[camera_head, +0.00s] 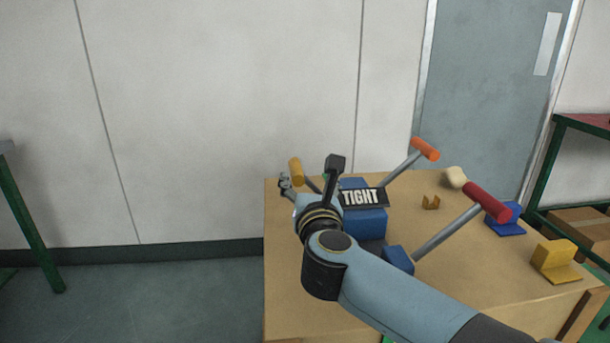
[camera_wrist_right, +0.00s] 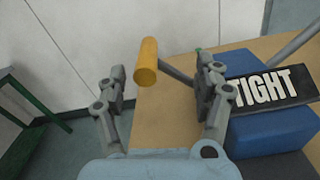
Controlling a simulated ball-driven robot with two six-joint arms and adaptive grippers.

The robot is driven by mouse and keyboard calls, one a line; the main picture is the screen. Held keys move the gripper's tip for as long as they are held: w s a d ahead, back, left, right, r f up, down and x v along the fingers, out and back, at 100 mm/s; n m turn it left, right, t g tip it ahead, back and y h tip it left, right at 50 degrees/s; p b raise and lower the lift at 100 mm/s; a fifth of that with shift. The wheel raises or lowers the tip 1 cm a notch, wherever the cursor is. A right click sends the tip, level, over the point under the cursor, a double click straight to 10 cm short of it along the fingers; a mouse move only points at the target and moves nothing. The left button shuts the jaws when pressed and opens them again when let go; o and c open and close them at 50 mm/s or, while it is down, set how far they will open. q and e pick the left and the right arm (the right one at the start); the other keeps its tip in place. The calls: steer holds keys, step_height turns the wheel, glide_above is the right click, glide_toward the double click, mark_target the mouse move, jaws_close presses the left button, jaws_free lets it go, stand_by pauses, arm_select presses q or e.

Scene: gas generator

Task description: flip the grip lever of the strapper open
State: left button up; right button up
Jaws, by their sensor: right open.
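The strapper (camera_head: 362,222) is a blue device on the wooden table, with a black sign reading TIGHT (camera_head: 363,198). Levers stick out from it: one with a yellow handle (camera_head: 295,171), one with an orange handle (camera_head: 425,149) and one with a red handle (camera_head: 488,201). I cannot tell by label which is the grip lever. My right gripper (camera_head: 284,183) is open beside the yellow handle, partly hidden behind my arm. In the right wrist view the yellow handle (camera_wrist_right: 147,62) appears between the open fingers of this gripper (camera_wrist_right: 161,75), with no clear contact. My left gripper is not in view.
The wooden table (camera_head: 480,275) also holds a blue bracket (camera_head: 505,224), a yellow bracket (camera_head: 557,262) and a small brown clip (camera_head: 430,203). A green-framed table (camera_head: 580,124) stands at the right. The floor left of the wooden table is clear.

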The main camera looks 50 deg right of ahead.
steer(key=v, duration=0.7)
stand_by(0.3)
steer(key=shift+s+f, duration=0.1)
